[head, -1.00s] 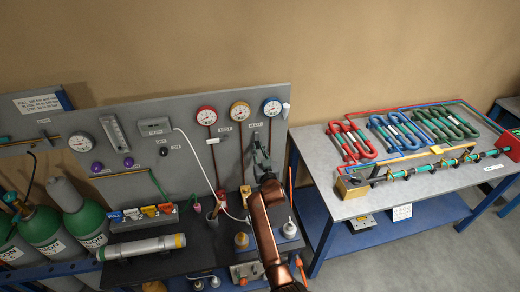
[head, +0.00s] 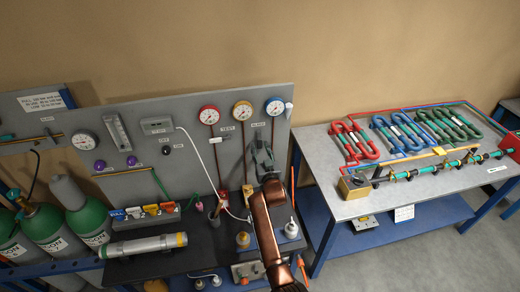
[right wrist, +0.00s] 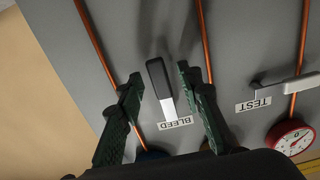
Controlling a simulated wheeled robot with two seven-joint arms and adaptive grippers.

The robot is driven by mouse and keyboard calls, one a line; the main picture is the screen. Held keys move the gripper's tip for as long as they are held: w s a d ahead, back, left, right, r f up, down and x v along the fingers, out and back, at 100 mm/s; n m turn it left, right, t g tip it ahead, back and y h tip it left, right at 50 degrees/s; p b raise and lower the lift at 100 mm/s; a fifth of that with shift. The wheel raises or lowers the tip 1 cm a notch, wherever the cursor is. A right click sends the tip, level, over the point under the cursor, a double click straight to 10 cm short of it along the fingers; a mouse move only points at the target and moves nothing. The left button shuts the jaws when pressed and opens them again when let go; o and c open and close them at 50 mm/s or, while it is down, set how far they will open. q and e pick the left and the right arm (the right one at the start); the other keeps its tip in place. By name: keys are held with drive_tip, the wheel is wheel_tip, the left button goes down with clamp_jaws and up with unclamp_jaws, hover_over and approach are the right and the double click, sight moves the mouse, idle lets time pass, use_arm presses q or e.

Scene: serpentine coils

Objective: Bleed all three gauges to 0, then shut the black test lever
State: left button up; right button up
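The red gauge (head: 208,115), yellow gauge (head: 242,108) and blue gauge (head: 274,106) sit in a row on the grey panel; their needles are too small to read. My right gripper (head: 263,152) is at the panel below the blue gauge. In the right wrist view the same gripper (right wrist: 160,88) is open, with its fingers on either side of the black-handled BLEED lever (right wrist: 157,76), apart from it. The TEST lever (right wrist: 292,84) lies crosswise to the right; its visible part is pale. The red gauge (right wrist: 290,135) is partly cut off. My left gripper is out of view.
Copper pipes (right wrist: 205,40) run along the panel on both sides of the BLEED lever. A white cable (head: 205,160) hangs left of my right arm. Green cylinders (head: 85,220) stand at the left. A bench (head: 335,215) with coloured coils stands at the right.

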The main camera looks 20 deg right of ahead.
drive_tip(key=shift+r, duration=0.1)
wheel_tip(320, 180, up, 10)
drive_tip(key=shift+f, duration=0.1)
idle(0.3)
